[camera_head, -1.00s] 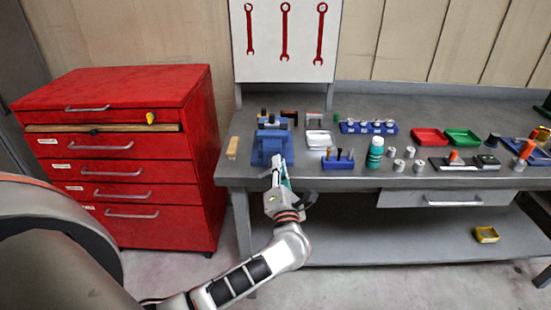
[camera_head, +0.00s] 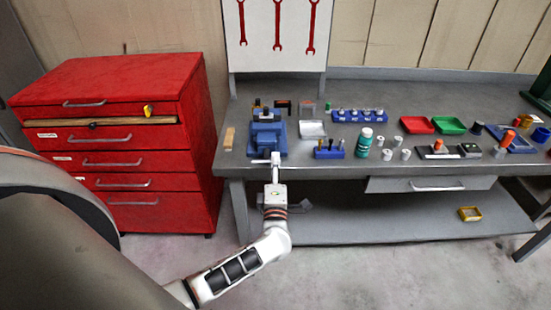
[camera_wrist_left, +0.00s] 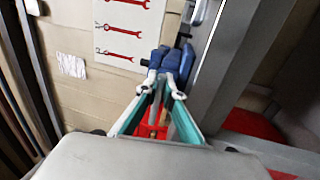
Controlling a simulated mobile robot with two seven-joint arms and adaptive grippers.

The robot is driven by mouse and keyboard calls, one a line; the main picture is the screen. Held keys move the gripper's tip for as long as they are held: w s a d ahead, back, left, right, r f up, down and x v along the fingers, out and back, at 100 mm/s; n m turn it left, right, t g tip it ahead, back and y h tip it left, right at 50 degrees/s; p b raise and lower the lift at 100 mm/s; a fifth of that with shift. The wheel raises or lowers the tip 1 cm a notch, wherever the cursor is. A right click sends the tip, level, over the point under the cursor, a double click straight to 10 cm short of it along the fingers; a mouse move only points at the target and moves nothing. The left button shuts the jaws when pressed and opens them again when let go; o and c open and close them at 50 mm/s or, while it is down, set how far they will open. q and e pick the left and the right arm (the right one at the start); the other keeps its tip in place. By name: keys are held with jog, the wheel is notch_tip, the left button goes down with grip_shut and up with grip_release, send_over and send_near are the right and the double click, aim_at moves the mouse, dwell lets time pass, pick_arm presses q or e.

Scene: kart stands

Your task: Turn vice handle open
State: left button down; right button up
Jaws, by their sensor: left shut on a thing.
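The blue vice (camera_head: 267,138) stands at the front left edge of the workbench, and it also shows in the left wrist view (camera_wrist_left: 172,60). Its handle (camera_head: 258,161) is a thin pale bar at the front of the vice, lying roughly level. My left gripper (camera_head: 275,160) is at the front of the vice, reaching in from below, and is shut on the handle. In the left wrist view its two teal-lined fingers (camera_wrist_left: 163,90) point at the vice; the fingers partly hide the handle. My right gripper is not in view.
The grey workbench (camera_head: 330,169) holds a wooden block (camera_head: 229,138), a blue tool holder (camera_head: 329,150), a green bottle (camera_head: 364,142) and red (camera_head: 417,125) and green trays (camera_head: 449,125). A red drawer cabinet (camera_head: 195,150) stands left of the bench. The floor in front is clear.

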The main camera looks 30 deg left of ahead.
pick_arm(q)
jog(key=shift+f, duration=0.2)
jog(key=c, duration=2.2)
grip_release()
jog(key=shift+r, duration=0.1)
jog(key=shift+s+d, duration=0.1)
jog(key=v, duration=1.1)
jog(key=shift+s+d, duration=0.2)
jog(key=shift+s, duration=0.15)
